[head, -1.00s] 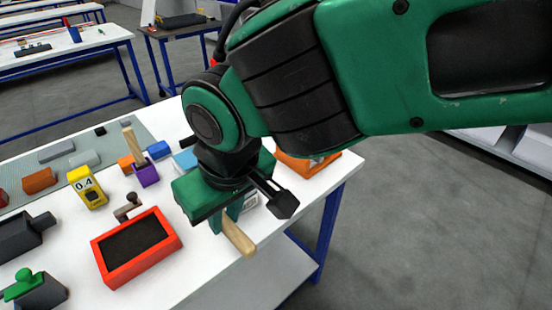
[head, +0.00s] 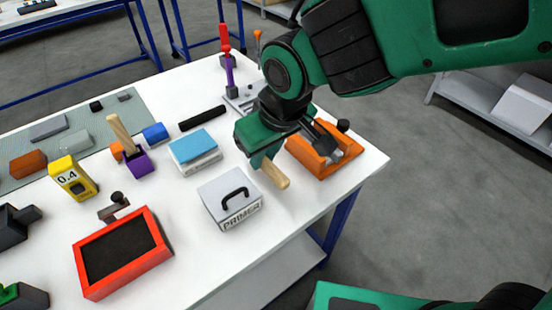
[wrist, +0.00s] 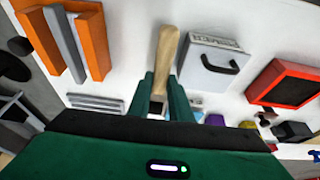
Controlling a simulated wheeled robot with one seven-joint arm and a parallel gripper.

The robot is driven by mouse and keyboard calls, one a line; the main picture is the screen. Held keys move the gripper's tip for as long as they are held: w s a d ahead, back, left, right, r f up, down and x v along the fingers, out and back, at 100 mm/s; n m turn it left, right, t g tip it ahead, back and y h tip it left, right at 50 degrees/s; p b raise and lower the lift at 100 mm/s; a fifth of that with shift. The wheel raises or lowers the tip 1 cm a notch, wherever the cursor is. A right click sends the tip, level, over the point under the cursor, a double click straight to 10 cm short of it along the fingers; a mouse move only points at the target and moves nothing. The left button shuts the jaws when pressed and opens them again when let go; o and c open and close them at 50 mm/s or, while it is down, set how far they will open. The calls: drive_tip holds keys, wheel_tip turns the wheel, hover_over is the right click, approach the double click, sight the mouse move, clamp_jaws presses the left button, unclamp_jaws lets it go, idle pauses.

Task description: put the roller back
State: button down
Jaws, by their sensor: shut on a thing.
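My gripper (head: 258,160) is shut on the roller (head: 274,174), of which mainly the pale wooden handle shows. The handle sticks out past the fingers toward the front of the table. In the wrist view the roller (wrist: 167,50) runs between the two green fingers (wrist: 166,88); its other end is hidden by the gripper. The gripper is above the white table, between the PRIMER box and the orange block (head: 336,166). In the wrist view the orange block (wrist: 92,42) has a grey strip along its middle. I cannot tell how high the roller is held.
The grey PRIMER box (head: 222,206) with a black handle stands left of the gripper. A blue-topped box (head: 194,148) is behind it. A red-rimmed tray (head: 158,262), a yellow 0.4 block (head: 73,180) and a purple block (head: 139,165) stand further left. The front right table corner is bare.

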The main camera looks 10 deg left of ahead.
sight(274, 164)
drive_tip(key=w+f, duration=0.1)
drive_tip(key=w, duration=0.1)
drive_tip(key=w+d+f, duration=0.1)
drive_tip(key=w, duration=0.1)
drive_tip(key=shift+d+f, duration=0.1)
drive_tip(key=shift+f, duration=2.2)
drive_tip(key=shift+f, duration=0.15)
drive_tip(key=c, duration=1.6)
unclamp_jaws()
drive_tip(key=v, duration=1.2)
